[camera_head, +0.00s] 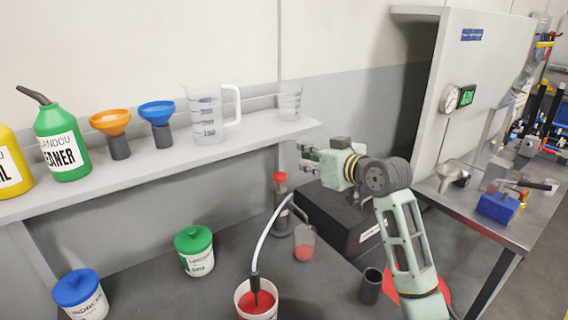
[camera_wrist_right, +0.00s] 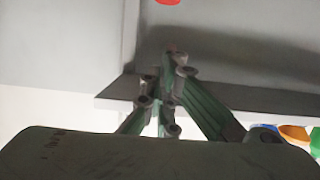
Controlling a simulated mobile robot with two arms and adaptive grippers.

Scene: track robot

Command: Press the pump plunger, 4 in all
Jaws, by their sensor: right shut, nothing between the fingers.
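The pump has a red plunger knob (camera_head: 280,178) on top of a dark upright body (camera_head: 281,207). A pale hose (camera_head: 268,230) curves from it into a white bucket (camera_head: 242,306) of red liquid. A clear cup (camera_head: 304,246) with some red liquid stands beside the pump. My right gripper (camera_head: 304,160) is shut and empty, up and to the right of the knob and apart from it. In the right wrist view the shut fingers (camera_wrist_right: 172,55) point toward a red piece (camera_wrist_right: 168,2), likely the knob, cut off at the top edge. My left gripper is out of view.
A shelf (camera_head: 240,137) along the wall holds green and yellow bottles, two funnels and clear measuring jugs. A black block (camera_head: 335,218) stands right of the pump, and a dark cup (camera_head: 371,286) stands before it. Green-lidded (camera_head: 195,250) and blue-lidded (camera_head: 80,295) tubs stand left.

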